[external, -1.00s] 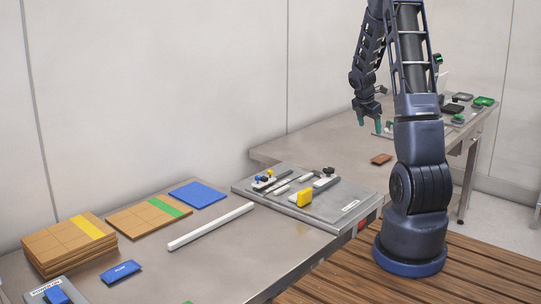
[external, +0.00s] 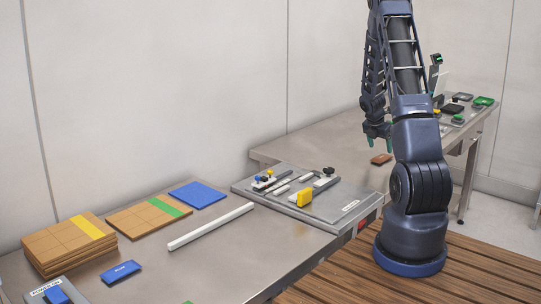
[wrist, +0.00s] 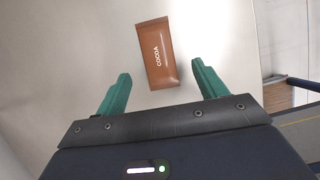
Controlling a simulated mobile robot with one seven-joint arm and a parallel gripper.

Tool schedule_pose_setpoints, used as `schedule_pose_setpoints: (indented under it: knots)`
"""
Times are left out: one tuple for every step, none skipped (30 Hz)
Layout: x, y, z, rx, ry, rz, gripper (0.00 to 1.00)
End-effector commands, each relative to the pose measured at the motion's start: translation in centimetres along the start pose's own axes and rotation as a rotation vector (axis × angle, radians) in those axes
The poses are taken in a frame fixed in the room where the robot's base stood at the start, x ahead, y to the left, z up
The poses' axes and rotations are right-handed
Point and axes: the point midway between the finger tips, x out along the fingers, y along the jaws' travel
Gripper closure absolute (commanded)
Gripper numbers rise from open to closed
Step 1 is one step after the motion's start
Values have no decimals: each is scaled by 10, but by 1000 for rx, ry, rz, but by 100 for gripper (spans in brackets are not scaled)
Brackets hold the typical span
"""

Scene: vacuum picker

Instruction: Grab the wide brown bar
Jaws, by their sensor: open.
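The wide brown bar (external: 381,160) lies flat on the bare metal back table. In the wrist view the brown bar (wrist: 162,54) reads "COCOA" and lies just beyond the fingertips, slightly tilted. My gripper (external: 377,144) points down above the table, close to the bar and a little to its upper left in the external view. In the wrist view the green fingers of my gripper (wrist: 160,78) are spread apart with nothing between them. The bar's near end shows close to the gap between the fingers.
Several small black and green items (external: 460,104) stand at the far right end of the back table (external: 300,151). A grey board (external: 345,207) with clamps and a yellow block (external: 304,198) lies on the front table. The table around the bar is clear.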

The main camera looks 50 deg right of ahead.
Motion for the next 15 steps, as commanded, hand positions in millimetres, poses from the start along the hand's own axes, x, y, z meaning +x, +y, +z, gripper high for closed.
schedule_pose_setpoints:
  knots:
    - [3,0,0,0,0,0,29]
    - [5,0,0,0,1,0,29]
    - [8,1,0,0,1,-1,29]
    - [11,1,0,0,1,-1,29]
    - [14,1,0,0,1,-2,29]
    - [19,1,0,1,1,-3,29]
    - [23,2,-1,1,1,-3,29]
    - [27,2,0,1,1,-2,29]
    - [32,3,0,1,1,-1,29]
    - [36,3,0,1,1,-1,29]
    - [39,3,0,1,1,-1,29]
    - [43,3,0,1,1,-1,29]
    - [45,3,0,1,0,-1,29]
    - [47,3,0,1,0,-1,29]
    - [49,3,0,1,0,0,29]
